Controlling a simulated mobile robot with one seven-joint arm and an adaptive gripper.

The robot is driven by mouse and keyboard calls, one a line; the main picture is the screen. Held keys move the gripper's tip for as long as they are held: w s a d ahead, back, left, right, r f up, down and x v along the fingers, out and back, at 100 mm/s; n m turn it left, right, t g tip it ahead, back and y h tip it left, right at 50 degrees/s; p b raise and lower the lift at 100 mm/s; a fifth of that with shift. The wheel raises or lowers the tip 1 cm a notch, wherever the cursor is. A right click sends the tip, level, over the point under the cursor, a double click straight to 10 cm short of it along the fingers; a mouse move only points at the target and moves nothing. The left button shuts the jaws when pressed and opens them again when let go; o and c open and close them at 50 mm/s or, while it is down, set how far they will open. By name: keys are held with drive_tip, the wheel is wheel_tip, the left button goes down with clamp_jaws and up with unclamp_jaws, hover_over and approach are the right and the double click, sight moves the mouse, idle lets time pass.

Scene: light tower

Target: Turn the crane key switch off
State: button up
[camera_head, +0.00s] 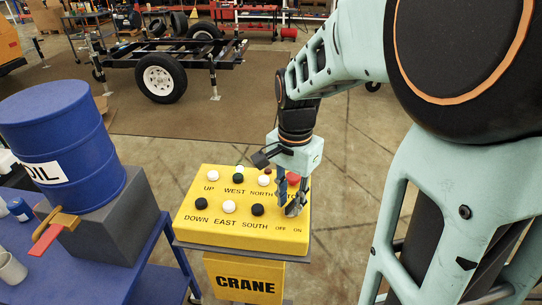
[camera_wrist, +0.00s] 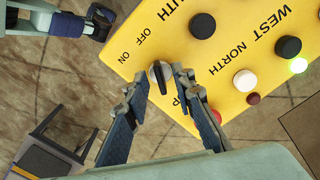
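The crane control box (camera_head: 240,237) is a yellow panel with black and white buttons. Its key switch (camera_wrist: 160,76) is a small dark knob with a grey ridge, beside the ON and OFF lettering in the wrist view. My gripper (camera_wrist: 161,82) is open, with one fingertip on each side of the knob. Small gaps seem to show between knob and fingers; I cannot tell whether either touches. In the head view my gripper (camera_head: 291,203) points down over the right end of the panel and largely hides the switch. I cannot clearly tell which label the knob points to.
A red stop button (camera_head: 293,179) is close behind my fingers; it also shows by the right finger in the wrist view (camera_wrist: 215,116). A green light (camera_wrist: 298,65) glows on the panel. A blue oil barrel (camera_head: 63,145) stands at left. A trailer frame (camera_head: 165,58) is behind.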

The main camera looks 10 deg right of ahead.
clamp_jaws()
drive_tip(key=shift+n, duration=0.4)
drive_tip(key=n, duration=0.5)
drive_tip(key=shift+n, duration=0.3)
drive_tip(key=n, duration=0.5)
drive_tip(key=shift+d+p, duration=0.1)
drive_tip(key=shift+p, duration=0.3)
drive_tip(key=shift+n, duration=0.4)
unclamp_jaws()
